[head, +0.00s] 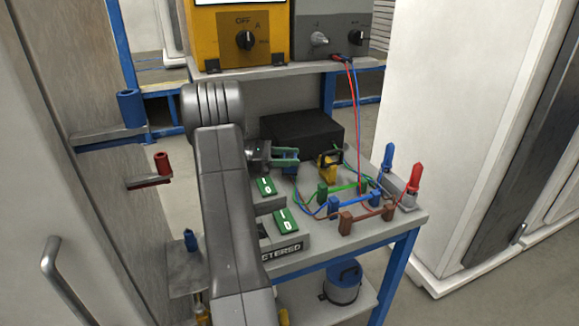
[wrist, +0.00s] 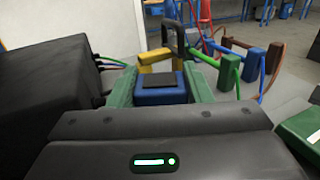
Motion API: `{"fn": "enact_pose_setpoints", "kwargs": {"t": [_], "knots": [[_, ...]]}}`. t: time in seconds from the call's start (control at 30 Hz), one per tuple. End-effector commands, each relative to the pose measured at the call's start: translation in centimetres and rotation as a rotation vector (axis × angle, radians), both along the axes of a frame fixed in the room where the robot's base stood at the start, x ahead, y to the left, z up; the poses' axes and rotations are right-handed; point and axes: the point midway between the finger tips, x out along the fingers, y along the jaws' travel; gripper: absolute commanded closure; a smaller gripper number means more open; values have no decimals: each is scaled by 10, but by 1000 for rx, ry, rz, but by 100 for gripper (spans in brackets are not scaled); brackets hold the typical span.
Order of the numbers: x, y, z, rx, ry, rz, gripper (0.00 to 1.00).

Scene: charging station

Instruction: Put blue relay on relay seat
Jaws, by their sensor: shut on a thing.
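The blue relay (wrist: 161,92), a blue block with a dark top, sits between the green fingers of my gripper (wrist: 160,86) in the wrist view. In the head view my gripper (head: 287,156) is over the bench, in front of the black box, and a small part of the blue relay (head: 290,169) shows below the fingers. My gripper is shut on the relay. I cannot tell whether the relay touches anything beneath it. I cannot make out the relay seat in either view.
A black box (head: 303,136) stands close behind my gripper. A yellow part with a black loop (head: 328,163) is just right of it. Green, blue (head: 357,202) and brown handles and cables crowd the bench's right side. Green switches (head: 285,221) are at the front.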

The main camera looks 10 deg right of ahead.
Motion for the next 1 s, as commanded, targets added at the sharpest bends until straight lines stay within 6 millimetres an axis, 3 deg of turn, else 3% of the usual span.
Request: {"fn": "enact_pose_setpoints", "kwargs": {"t": [0.2, 0.67, 0.7, 0.77, 0.8, 1.0], "knots": [[0, 0, -29, -1, 1, 1, 79], [0, 0, -34, 0, -1, 1, 79], [0, 0, -33, 0, -1, 1, 49], [0, 0, -33, 0, 0, 1, 37], [0, 0, -33, 0, 0, 1, 33], [0, 0, -33, 0, 0, 1, 33]]}}
